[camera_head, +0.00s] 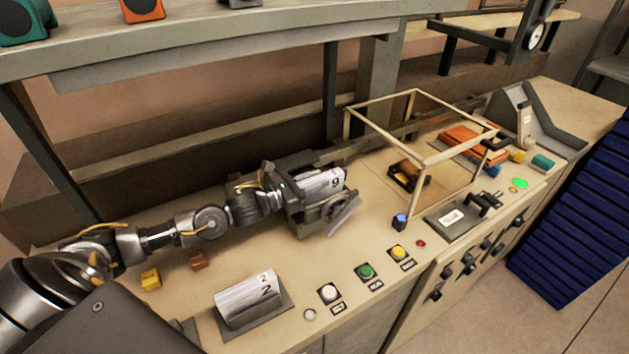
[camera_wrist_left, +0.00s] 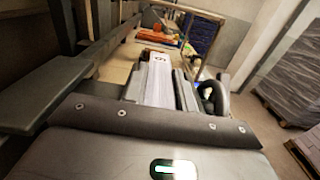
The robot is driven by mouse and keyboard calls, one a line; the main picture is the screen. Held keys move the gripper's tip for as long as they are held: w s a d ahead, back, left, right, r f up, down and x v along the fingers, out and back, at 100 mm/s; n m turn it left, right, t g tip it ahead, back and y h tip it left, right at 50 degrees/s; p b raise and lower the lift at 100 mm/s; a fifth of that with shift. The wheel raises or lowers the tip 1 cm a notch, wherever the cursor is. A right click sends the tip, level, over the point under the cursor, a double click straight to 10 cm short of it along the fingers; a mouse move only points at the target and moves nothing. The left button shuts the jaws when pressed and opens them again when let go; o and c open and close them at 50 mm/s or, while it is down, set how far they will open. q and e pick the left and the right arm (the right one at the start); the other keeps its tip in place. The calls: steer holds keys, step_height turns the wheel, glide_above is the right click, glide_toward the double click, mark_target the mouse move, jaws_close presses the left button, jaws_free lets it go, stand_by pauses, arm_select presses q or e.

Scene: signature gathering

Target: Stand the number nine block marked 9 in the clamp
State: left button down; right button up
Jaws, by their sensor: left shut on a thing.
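The number nine block (camera_head: 318,184) is white, with a dark 9 on its right end face. It lies on its side, tilted, at the grey clamp (camera_head: 310,219), which has a round handwheel at its front. My left gripper (camera_head: 288,187) reaches in from the left and is shut on the block. In the left wrist view the block (camera_wrist_left: 158,82) runs away between my fingers (camera_wrist_left: 160,88), its far end marked. I cannot tell whether the block rests in the clamp or is held just above it. My right gripper is not in view.
A white block marked 2 (camera_head: 248,300) lies on a grey plate in front. Buttons (camera_head: 365,271) line the bench's front edge. A beige open frame (camera_head: 426,162) stands right of the clamp. Small yellow (camera_head: 151,278) and brown (camera_head: 198,260) blocks lie near my left arm. A shelf (camera_head: 220,35) overhangs behind.

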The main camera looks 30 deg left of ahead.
arm_select(q)
steer(key=shift+f, duration=0.1)
steer(key=c, duration=1.4)
jaws_free()
steer(key=o, duration=0.3)
steer(key=shift+o, duration=0.2)
steer(key=shift+s+a+f+b, duration=0.15)
steer(key=shift+s+a+b, duration=0.1)
steer(key=shift+s+b, duration=0.05)
steer(key=b+v, duration=0.5)
steer(key=v, duration=0.5)
steer(key=shift+r, duration=0.2)
